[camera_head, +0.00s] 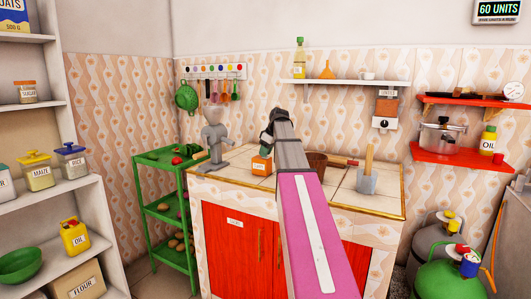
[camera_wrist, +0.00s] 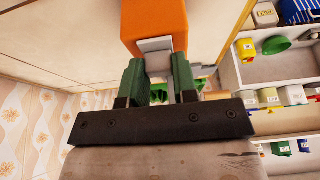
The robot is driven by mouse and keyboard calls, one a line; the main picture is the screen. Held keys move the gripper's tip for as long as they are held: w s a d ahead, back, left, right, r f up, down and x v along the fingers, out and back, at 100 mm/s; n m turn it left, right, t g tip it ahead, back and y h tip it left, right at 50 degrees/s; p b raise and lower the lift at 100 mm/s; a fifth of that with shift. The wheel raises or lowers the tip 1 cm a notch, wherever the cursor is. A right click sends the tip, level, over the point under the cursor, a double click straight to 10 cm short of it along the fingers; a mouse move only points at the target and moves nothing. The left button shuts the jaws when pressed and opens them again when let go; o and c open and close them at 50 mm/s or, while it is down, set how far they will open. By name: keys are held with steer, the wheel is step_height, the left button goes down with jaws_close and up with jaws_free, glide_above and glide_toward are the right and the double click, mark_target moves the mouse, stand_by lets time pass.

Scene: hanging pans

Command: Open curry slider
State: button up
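A grey grinder (camera_head: 215,140) stands left of the box. A brown pot (camera_head: 316,163) and a mortar with a pestle (camera_head: 367,180) are to the right. The wall shelf (camera_head: 345,82) is above. A green rack (camera_head: 160,205) stands left of the counter.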

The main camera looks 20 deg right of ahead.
mark_target(268, 157)
jaws_close()
steer(key=shift+w+a, duration=0.95)
steer(key=shift+a, duration=0.05)
steer(key=o, duration=0.8)
jaws_free()
steer(key=v, duration=1.1)
steer(key=shift+f, duration=0.15)
